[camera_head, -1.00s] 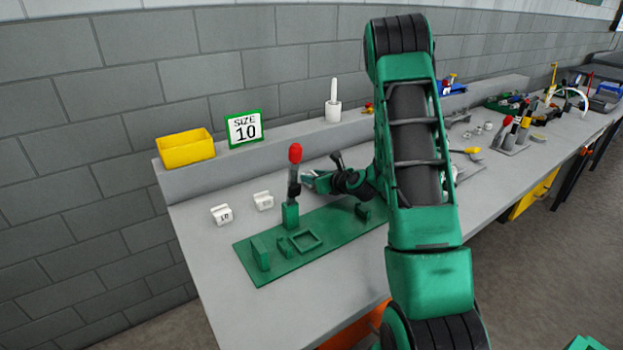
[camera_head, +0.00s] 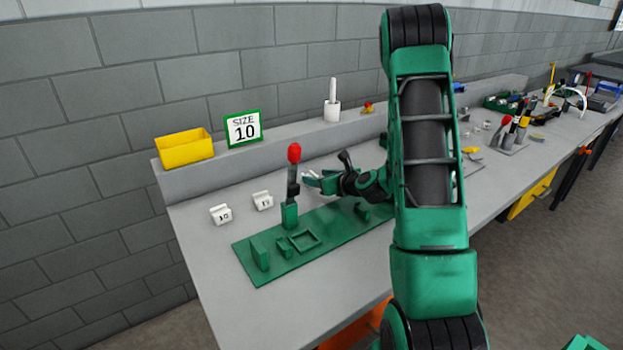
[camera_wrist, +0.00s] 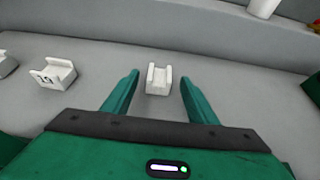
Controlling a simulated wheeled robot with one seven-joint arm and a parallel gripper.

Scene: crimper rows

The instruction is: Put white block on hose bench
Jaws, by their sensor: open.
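Two small white blocks with dark marks, a left one (camera_head: 220,214) and a right one (camera_head: 263,200), stand on the grey bench. In the wrist view a notched white block (camera_wrist: 158,80) stands on the bench between my fingertips, with a gap on each side. In the head view my gripper mostly hides that spot. My gripper (camera_head: 312,180) is open and empty, low over the bench behind the green plate; its two green fingers (camera_wrist: 159,85) show in the wrist view. A marked white block (camera_wrist: 53,74) stands left of it. I cannot tell which part is the hose bench.
A green plate (camera_head: 340,232) carries an upright red-handled tool (camera_head: 293,155). A yellow bin (camera_head: 185,148), a SIZE 10 sign (camera_head: 243,129) and a white cylinder (camera_head: 333,110) stand on the back ledge. Tools and a white curved hose (camera_head: 580,97) are farther right.

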